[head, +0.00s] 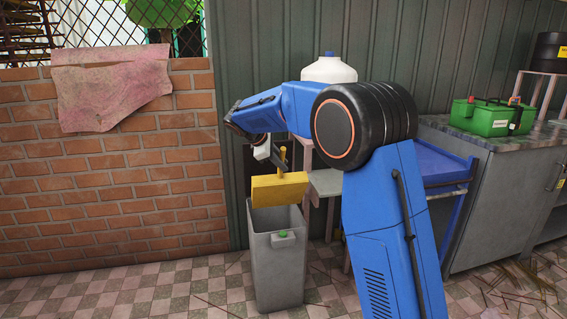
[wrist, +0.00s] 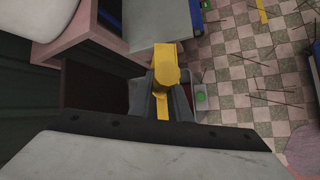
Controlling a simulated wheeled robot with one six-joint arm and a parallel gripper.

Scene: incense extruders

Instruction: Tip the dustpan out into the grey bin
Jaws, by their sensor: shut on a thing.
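The yellow dustpan (head: 280,190) hangs over the mouth of the grey bin (head: 275,262) in the head view, its broad yellow face towards the camera. Its lower edge overlaps the bin's rim in the picture; I cannot tell if they touch. My gripper (head: 279,162) is shut on the dustpan's upright handle. In the wrist view the yellow handle (wrist: 165,65) shows between the fingers of my gripper (wrist: 163,103). What is in the dustpan or inside the bin is hidden. The bin stands upright on the floor, with a green patch on its front.
A brick wall (head: 120,190) is left of the bin, and a corrugated panel is behind. A white jug (head: 329,68) stands behind my arm. A blue-framed cart (head: 446,170) and grey cabinet (head: 497,200) with a green toolbox (head: 492,117) are right. Thin sticks litter the tiled floor.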

